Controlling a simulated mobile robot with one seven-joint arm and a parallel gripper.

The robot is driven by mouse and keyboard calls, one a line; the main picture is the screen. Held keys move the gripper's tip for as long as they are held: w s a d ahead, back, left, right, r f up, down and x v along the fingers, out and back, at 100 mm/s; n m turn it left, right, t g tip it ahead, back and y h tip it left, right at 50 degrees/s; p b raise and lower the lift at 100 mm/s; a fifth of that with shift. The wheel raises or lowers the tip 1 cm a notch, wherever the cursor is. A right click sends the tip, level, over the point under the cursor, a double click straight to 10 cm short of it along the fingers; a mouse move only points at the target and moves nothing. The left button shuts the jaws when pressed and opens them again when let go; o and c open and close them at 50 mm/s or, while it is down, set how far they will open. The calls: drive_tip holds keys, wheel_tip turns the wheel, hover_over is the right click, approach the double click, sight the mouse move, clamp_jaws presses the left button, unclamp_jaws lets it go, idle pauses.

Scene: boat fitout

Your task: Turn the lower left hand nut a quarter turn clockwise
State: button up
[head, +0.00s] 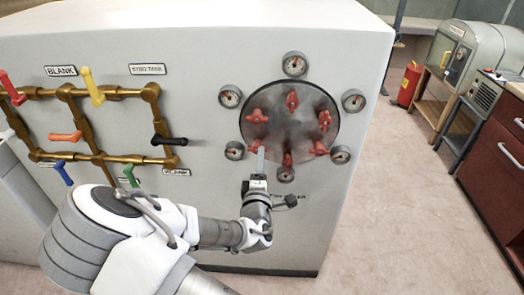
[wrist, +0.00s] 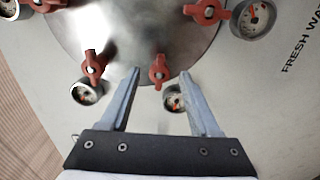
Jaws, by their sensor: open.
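A round grey plate (head: 290,122) on the white cabinet face carries a ring of several red wing nuts. The lower left nut (head: 253,144) is partly hidden behind a finger of my gripper (head: 260,158). In the wrist view my gripper (wrist: 160,82) is open and empty, its two fingers pointing at the plate. One red nut (wrist: 158,70) shows between the fingertips, apart from both; it appears to be the lower left one. Another red nut (wrist: 94,67) lies just outside the left finger. I cannot tell how far the tips are from the plate.
Gauges ring the plate, one (head: 234,150) close to the lower left nut and one (wrist: 173,98) between the fingers in the wrist view. Brass pipes (head: 110,92) with coloured levers are on the left. A red extinguisher (head: 408,84) stands right, beyond open floor.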

drive_tip(key=shift+w+d, duration=0.15)
drive_tip(key=shift+w, duration=2.6)
clamp_jaws()
